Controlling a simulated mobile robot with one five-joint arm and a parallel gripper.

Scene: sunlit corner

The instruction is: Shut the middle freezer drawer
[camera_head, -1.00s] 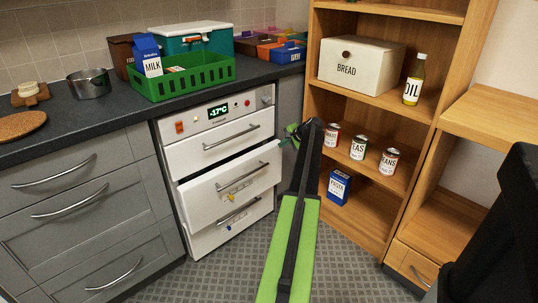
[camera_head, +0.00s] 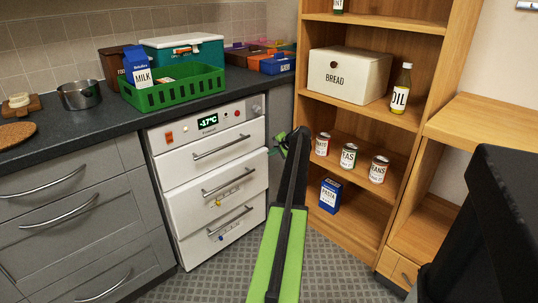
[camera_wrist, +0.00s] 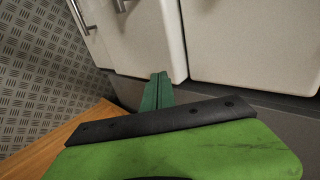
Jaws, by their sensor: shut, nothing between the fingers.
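The white freezer has three drawer fronts, each with a bar handle. My gripper (camera_head: 273,151) is at the freezer's right front edge, beside the top and middle drawers. Its green fingers (camera_wrist: 157,90) are together and empty, close to the middle drawer's edge; contact cannot be told.
The wooden shelf unit (camera_head: 350,119) with cans, a bread box and a blue pasta box stands close right of my arm. Grey cabinets (camera_head: 60,215) adjoin the freezer on the left. The patterned floor (camera_head: 215,275) before the freezer is clear.

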